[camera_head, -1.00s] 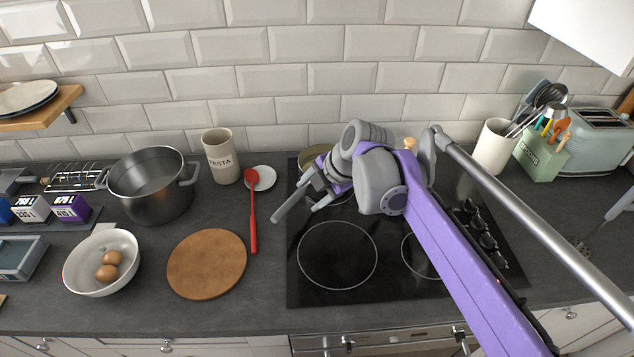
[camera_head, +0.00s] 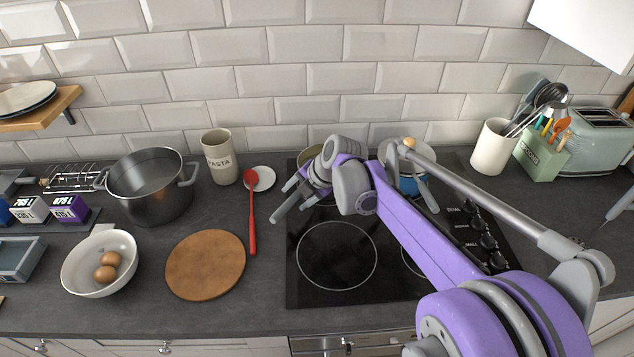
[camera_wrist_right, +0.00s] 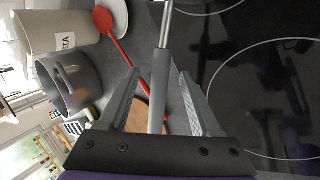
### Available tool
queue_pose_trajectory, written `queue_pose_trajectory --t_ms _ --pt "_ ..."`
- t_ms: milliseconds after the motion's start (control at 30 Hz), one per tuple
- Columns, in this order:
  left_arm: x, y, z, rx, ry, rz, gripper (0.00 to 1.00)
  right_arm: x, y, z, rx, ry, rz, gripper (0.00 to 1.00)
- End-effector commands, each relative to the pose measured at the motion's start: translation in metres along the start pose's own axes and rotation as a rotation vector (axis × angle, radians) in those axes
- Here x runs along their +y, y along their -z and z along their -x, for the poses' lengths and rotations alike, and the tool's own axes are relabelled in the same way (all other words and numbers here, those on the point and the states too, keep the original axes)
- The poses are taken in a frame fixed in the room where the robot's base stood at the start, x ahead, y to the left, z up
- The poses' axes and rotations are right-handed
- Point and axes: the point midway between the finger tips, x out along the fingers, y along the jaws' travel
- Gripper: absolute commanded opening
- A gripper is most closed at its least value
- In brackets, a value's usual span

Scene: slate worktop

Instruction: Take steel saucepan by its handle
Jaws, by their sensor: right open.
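The steel saucepan (camera_head: 311,157) stands on the rear left of the black hob, mostly hidden behind my right arm. Its grey handle (camera_head: 281,212) points to the front left, toward the hob's left edge. My right gripper (camera_head: 299,194) is open around the handle, with one finger on each side. In the right wrist view, the handle (camera_wrist_right: 157,106) runs lengthwise between the two open fingers (camera_wrist_right: 158,78), with visible gaps on both sides. The pan's body is out of that view. My left gripper is not in view.
A blue pot (camera_head: 421,186) stands behind my right arm on the hob. A red spoon (camera_head: 252,220), a round wooden board (camera_head: 206,265) and a pasta jar (camera_head: 220,160) are left of the hob. A large dark pot (camera_head: 150,190) and white egg bowl (camera_head: 82,265) are farther left. The front left burner is clear.

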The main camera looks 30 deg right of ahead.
Motion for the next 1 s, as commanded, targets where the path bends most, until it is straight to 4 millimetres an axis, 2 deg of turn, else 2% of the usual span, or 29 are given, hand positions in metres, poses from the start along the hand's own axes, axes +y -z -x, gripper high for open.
queue_pose_trajectory --t_ms 100,367,733,1000 --pt "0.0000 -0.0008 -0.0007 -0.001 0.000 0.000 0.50 0.0002 -0.0003 -0.0123 0.000 0.000 -0.001 0.65" --pt "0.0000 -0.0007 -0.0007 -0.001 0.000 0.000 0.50 0.0000 -0.0003 -0.0146 -0.001 -0.001 -0.002 0.65" --pt "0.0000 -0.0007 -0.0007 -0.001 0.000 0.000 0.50 0.0001 -0.0004 -0.0144 -0.001 -0.001 -0.001 0.00" --pt "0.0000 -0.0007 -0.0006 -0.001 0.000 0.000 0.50 0.0002 -0.0004 -0.0142 -0.001 -0.001 -0.001 0.00"
